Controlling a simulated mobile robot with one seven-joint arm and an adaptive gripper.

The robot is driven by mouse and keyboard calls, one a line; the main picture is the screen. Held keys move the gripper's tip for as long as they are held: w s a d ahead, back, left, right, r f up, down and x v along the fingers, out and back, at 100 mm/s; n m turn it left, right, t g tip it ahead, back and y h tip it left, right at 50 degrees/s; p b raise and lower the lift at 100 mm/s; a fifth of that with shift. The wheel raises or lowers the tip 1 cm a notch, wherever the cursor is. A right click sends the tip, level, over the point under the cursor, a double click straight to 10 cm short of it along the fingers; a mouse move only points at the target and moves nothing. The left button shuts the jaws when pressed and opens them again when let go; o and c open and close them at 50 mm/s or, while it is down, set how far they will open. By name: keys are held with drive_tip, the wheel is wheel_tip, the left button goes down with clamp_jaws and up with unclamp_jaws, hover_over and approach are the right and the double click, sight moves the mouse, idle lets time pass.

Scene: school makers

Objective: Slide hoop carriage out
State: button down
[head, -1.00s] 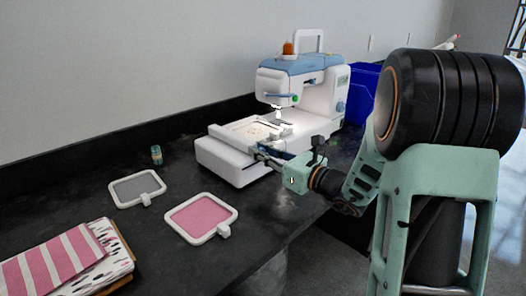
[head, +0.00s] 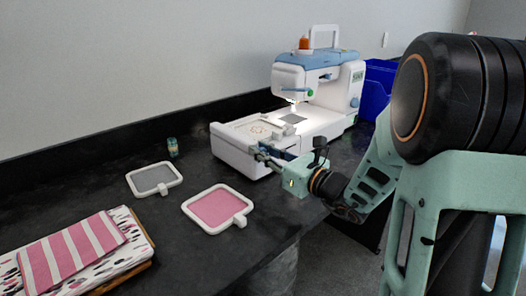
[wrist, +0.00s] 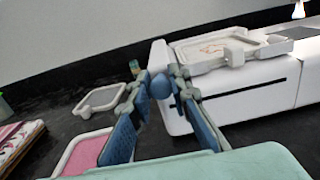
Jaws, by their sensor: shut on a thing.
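The white embroidery machine (head: 318,78) with a blue top stands on the black counter. Its hoop carriage (head: 232,142) sticks out at the machine's left end and carries a white hoop (head: 280,133) with patterned cloth. In the wrist view the carriage (wrist: 250,103) is right of my fingers, with the hoop (wrist: 185,62) on top. My gripper (head: 262,150) is at the carriage's front end. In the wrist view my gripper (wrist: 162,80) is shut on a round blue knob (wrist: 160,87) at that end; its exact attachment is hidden.
A grey-filled hoop (head: 154,179), a pink-filled hoop (head: 216,207) and a small teal spool (head: 172,147) lie left of the machine. Folded fabrics (head: 75,255) are at front left. A blue bin (head: 376,88) stands behind right.

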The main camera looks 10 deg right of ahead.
drive_tip(key=shift+s+a+f, duration=0.15)
drive_tip(key=shift+a, duration=0.1)
drive_tip(key=c, duration=1.8)
unclamp_jaws()
drive_tip(key=shift+c, duration=0.2)
drive_tip(key=shift+d, duration=0.15)
drive_tip(key=v, duration=1.2)
